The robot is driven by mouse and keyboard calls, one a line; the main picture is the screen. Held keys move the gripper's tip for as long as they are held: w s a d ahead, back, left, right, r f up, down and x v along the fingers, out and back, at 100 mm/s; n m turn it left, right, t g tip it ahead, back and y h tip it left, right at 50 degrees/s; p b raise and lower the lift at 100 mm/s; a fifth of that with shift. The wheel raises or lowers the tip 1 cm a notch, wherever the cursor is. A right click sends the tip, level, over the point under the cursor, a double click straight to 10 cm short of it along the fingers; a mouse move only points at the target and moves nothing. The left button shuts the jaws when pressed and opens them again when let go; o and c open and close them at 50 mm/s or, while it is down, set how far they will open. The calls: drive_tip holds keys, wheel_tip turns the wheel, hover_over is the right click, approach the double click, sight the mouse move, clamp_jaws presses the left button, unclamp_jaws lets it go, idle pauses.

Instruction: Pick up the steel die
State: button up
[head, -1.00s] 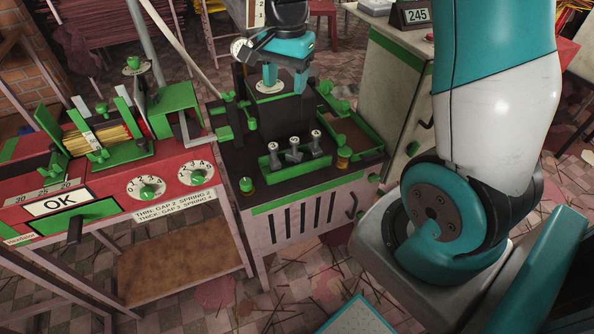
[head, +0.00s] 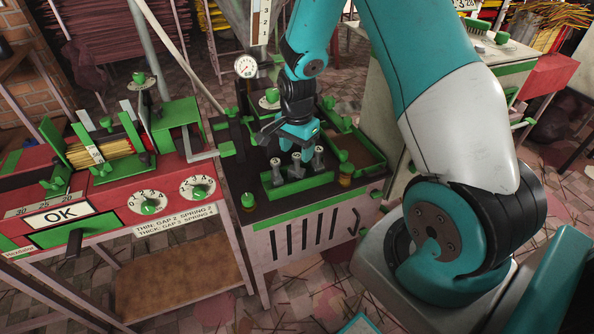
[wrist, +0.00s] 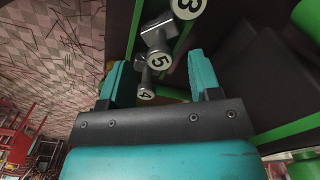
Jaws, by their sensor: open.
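Three grey metal dies stand in a green-edged rack (head: 297,186) at the front of the dark bench top: a left one (head: 276,172), a middle one (head: 297,166) and a right one (head: 318,160). In the wrist view their round white end labels read 3 (wrist: 187,8), 5 (wrist: 158,60) and 4 (wrist: 146,94). I cannot tell which is the task's steel die. My gripper (head: 299,144) is open and empty, pointing down just above or behind the rack. In the wrist view its teal fingers lie either side of the dies labelled 5 and 4.
A green-capped jar (head: 248,202) and an amber jar (head: 346,174) flank the rack. A pressure gauge (head: 246,66) stands behind my gripper. A red machine (head: 90,200) with dials and an OK sign is at left. A brown tray (head: 356,150) lies right of my gripper.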

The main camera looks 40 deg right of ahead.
sight(297, 155)
wheel_tip(297, 155, down, 4)
drive_tip(key=shift+r, duration=0.25)
drive_tip(key=shift+c, duration=0.2)
clamp_jaws()
drive_tip(key=shift+r, duration=0.15)
